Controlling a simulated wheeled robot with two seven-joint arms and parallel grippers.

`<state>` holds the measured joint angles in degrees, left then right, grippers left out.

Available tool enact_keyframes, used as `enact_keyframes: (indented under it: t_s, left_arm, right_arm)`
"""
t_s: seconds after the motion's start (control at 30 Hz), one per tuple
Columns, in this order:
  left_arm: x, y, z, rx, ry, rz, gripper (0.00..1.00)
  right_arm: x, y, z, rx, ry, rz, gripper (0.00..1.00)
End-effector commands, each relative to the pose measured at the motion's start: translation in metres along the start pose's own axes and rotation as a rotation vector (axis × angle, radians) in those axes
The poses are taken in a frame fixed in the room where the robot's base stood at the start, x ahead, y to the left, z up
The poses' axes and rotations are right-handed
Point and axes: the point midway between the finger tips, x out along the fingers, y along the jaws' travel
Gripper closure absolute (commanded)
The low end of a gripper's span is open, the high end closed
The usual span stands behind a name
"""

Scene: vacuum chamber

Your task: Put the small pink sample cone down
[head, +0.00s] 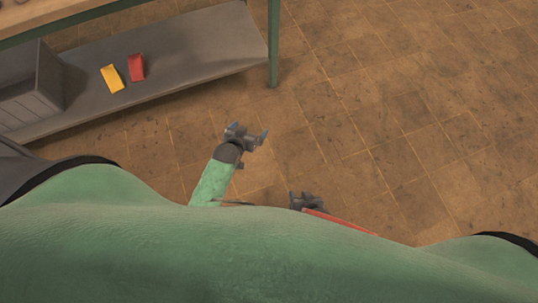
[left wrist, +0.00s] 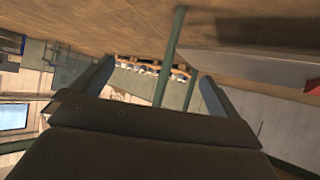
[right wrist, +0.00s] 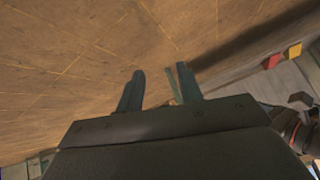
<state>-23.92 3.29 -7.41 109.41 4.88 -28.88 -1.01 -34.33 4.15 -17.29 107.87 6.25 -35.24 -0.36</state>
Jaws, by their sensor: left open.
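I do not see the small pink sample cone in any view. My left gripper (head: 249,135) is over the floor in the head view. In the left wrist view its fingers (left wrist: 152,82) stand wide apart with nothing between them. My right gripper (head: 305,201) is low in the head view, partly hidden by my green body. In the right wrist view its fingers (right wrist: 160,78) are apart, less widely than the left ones. Only floor and a thin green strip show between them.
A grey lower shelf (head: 185,50) at the upper left bears a yellow block (head: 112,78), a red block (head: 136,67) and a grey bin (head: 30,85). A green table leg (head: 273,45) stands at its right end. Tiled floor (head: 400,100) to the right is clear.

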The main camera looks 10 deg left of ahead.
Motion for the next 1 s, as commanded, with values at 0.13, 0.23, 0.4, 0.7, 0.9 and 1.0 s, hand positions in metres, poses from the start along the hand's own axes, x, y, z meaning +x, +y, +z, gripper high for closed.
enact_keyframes:
  t_s: [0.13,0.23,0.4,0.7,0.9,1.0]
  left_arm:
    - [-0.034,0.064,0.094,-0.009,-0.167,0.09,0.0]
    - [-0.057,0.096,0.138,-0.016,-0.249,0.135,0.0]
    - [-0.081,0.126,0.175,-0.023,-0.323,0.178,0.0]
    - [-0.085,0.132,0.182,-0.024,-0.336,0.185,0.0]
    - [-0.085,0.132,0.181,-0.024,-0.336,0.185,0.0]
    - [-0.085,0.131,0.181,-0.024,-0.335,0.184,0.0]
  right_arm:
    - [-0.001,-0.001,0.003,0.001,-0.004,0.0,0.64]
    - [-0.002,-0.001,0.006,0.003,-0.008,-0.001,0.64]
    - [-0.003,-0.002,0.009,0.004,-0.011,-0.001,0.64]
    - [-0.001,-0.001,0.004,0.001,-0.005,-0.001,0.64]
    - [0.001,0.0,-0.002,-0.001,0.002,0.0,0.64]
    - [0.001,0.001,-0.003,-0.001,0.003,0.0,0.64]
